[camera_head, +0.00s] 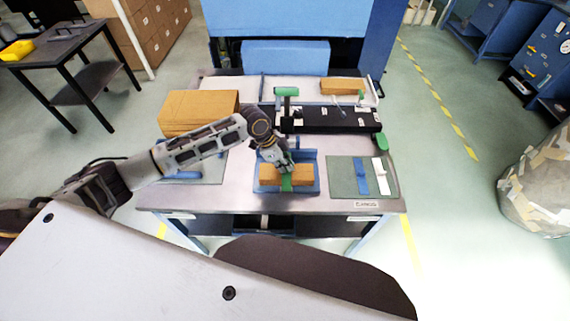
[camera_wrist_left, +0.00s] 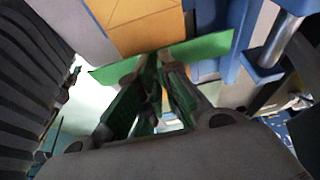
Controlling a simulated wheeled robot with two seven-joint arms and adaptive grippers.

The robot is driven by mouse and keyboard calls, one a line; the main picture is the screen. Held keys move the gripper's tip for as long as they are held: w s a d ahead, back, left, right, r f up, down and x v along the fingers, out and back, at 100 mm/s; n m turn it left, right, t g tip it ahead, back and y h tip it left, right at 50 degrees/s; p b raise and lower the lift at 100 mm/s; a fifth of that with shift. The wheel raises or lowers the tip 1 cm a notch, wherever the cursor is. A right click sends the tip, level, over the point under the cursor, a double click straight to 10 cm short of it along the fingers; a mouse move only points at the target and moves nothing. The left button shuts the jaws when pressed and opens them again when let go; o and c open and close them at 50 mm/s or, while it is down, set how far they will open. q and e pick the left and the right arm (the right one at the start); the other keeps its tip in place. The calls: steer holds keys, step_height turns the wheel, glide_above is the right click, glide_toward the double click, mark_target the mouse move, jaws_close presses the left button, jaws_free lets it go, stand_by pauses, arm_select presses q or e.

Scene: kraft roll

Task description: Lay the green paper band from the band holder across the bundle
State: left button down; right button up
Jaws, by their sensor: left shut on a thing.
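The brown paper bundle (camera_head: 303,174) lies in a blue cradle (camera_head: 312,157) near the front of the steel table. It also shows at the top of the left wrist view (camera_wrist_left: 140,22). My left gripper (camera_head: 284,171) is over the middle of the bundle, shut on the green paper band (camera_head: 286,184). In the left wrist view the green band (camera_wrist_left: 208,47) stretches out to both sides of the fingertips (camera_wrist_left: 160,66). The band crosses the bundle's middle; I cannot tell whether it touches it. My right gripper is not in view.
A grey-green mat (camera_head: 345,184) on the right holds a blue band (camera_head: 361,177) and a white band (camera_head: 379,176). A black device (camera_head: 335,120) with green handles stands behind the cradle. A stack of brown sheets (camera_head: 185,110) is at back left, another brown bundle (camera_head: 342,86) at back right.

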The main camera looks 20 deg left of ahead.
arm_select(q)
steer(key=shift+f, duration=0.1)
steer(key=c, duration=1.6)
jaws_free()
steer(key=shift+v, duration=6.1)
steer(key=shift+s, duration=0.15)
